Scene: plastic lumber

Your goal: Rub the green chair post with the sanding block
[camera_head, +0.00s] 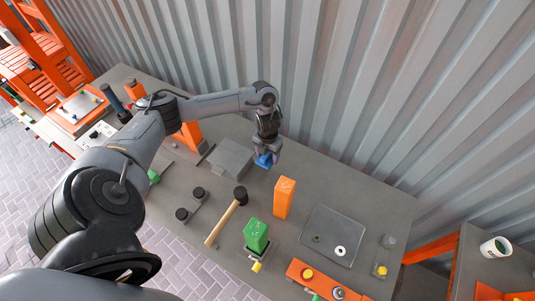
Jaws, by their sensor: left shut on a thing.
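My left arm reaches in from the left over the table, and its gripper (266,152) points down near the back of the table. It is shut on a small blue block (263,161), which looks like the sanding block. The fingers hide part of the block, and I cannot tell whether it touches the table. The green chair post (256,235) stands upright at the front of the table in a dark holder with a yellow knob (257,267). The gripper is behind the post and apart from it. My right gripper is out of view.
An orange post (284,197) stands between the gripper and the green post, slightly right. A mallet (228,214) lies left of the green post. A grey box (231,158) is left of the gripper. A dark plate (331,236) lies right. The back right table is clear.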

